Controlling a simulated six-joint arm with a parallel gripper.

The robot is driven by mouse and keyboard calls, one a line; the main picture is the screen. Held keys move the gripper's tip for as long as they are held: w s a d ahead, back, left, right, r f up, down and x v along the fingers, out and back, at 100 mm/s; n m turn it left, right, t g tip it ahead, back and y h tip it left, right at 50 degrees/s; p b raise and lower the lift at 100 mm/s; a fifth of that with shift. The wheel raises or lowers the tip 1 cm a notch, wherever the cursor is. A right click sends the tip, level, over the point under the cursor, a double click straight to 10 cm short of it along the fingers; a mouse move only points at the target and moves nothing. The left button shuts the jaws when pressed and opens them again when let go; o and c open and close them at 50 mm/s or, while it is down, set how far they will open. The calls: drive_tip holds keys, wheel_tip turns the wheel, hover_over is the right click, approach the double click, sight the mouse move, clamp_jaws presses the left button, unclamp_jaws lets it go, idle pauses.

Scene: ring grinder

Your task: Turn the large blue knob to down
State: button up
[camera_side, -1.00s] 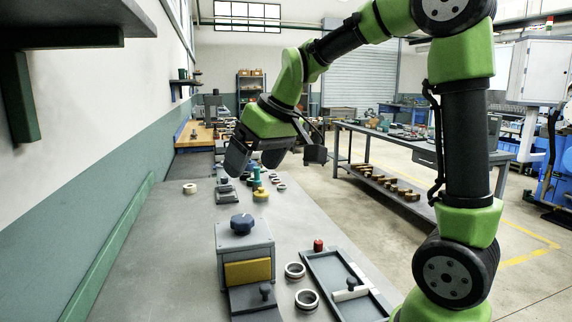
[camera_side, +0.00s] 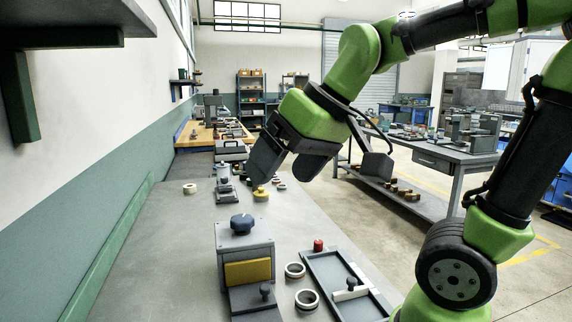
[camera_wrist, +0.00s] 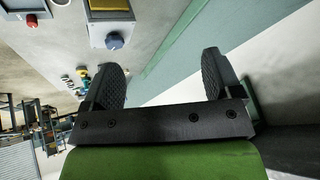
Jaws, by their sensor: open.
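The large blue knob (camera_side: 241,223) sits on top of a grey box (camera_side: 232,239) with a yellow front panel, on the grey bench. My gripper (camera_side: 288,166) is up and behind the box, to the right of the knob in the side view, apart from it. Its jaws are open and nothing is between them. In the wrist view the knob (camera_wrist: 114,41) shows at the top, left of centre, on the box's grey face. There it lies beyond the open fingers of my gripper (camera_wrist: 166,78). The knob's pointer direction is too small to tell.
A grey tray (camera_side: 316,276) with a small black-knobbed part lies right of the box. Two rings (camera_side: 306,299) and a red piece (camera_side: 318,245) are near it. A yellow piece (camera_side: 261,194) stands farther back. The bench left of the box is clear.

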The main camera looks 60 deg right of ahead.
drive_tip(key=m+g+h, duration=0.2)
drive_tip(key=h, duration=0.1)
approach(242, 218)
drive_tip(key=x, duration=0.9)
drive_tip(key=shift+f, duration=0.1)
drive_tip(key=c, duration=0.9)
